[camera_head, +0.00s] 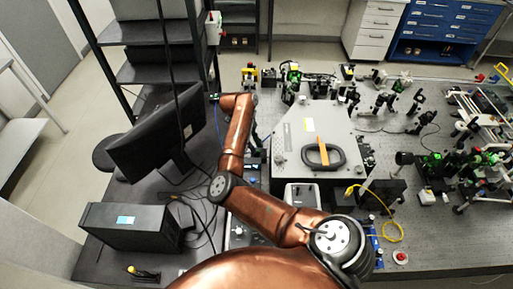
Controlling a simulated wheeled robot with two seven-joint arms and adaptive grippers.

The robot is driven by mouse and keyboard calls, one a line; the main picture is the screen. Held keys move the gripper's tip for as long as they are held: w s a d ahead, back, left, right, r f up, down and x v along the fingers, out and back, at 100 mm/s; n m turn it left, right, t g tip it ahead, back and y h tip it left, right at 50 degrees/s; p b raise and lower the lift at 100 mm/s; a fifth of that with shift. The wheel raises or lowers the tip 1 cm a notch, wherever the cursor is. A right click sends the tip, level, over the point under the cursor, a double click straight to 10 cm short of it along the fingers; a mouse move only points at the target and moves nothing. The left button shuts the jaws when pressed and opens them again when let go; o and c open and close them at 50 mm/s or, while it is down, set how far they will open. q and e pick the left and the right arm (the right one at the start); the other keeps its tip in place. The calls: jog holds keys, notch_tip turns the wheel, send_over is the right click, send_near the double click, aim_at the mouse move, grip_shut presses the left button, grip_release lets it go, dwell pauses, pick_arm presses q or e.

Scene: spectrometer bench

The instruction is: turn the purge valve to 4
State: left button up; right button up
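I cannot tell for sure which thing is the purge valve, and no number or dial can be read. A small white box with a red part (213,27) is on the shelf rack's post at the top. My copper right arm crosses the middle of the view and bends left at its far end. My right gripper (215,98) is small and dark there, by the back edge of the monitor, apart from the white box in the picture. Whether it is open or shut cannot be made out. My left gripper is not in view.
A black monitor (160,138) and a black computer case (128,226) stand left of my arm. A grey housing with a black handle (295,130) stands right of it. Optics and cables crowd the bench's right side. A red button (400,257) is near the front edge.

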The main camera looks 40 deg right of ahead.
jog(key=shift+c, duration=0.3)
grip_shut()
jog(key=m+b, duration=0.1)
jog(key=m+y+b, duration=0.1)
jog(key=m, duration=0.1)
jog(key=m+b, duration=0.1)
jog(key=shift+w+d+f+g+y, duration=0.1)
jog(key=shift+d+f+g+y, duration=0.05)
jog(key=shift+d+g+y, duration=0.15)
jog(key=m+y+b, duration=0.1)
jog(key=m+b, duration=0.3)
jog(key=m, duration=0.1)
jog(key=shift+y, duration=0.4)
jog(key=m+b, duration=0.1)
jog(key=m+y+b, duration=0.1)
jog(key=m, duration=0.1)
jog(key=m+y+b, duration=0.1)
jog(key=m, duration=0.1)
jog(key=shift+d+t, duration=0.25)
jog(key=shift+t, duration=0.15)
jog(key=m+b, duration=0.1)
jog(key=m, duration=0.1)
jog(key=m+t+y+b, duration=0.1)
jog(key=m, duration=0.1)
jog(key=m+b, duration=0.1)
jog(key=m, duration=0.1)
jog(key=shift+s+d+m+t, duration=0.1)
jog(key=shift+s+m+t, duration=0.15)
jog(key=shift+m+t, duration=0.05)
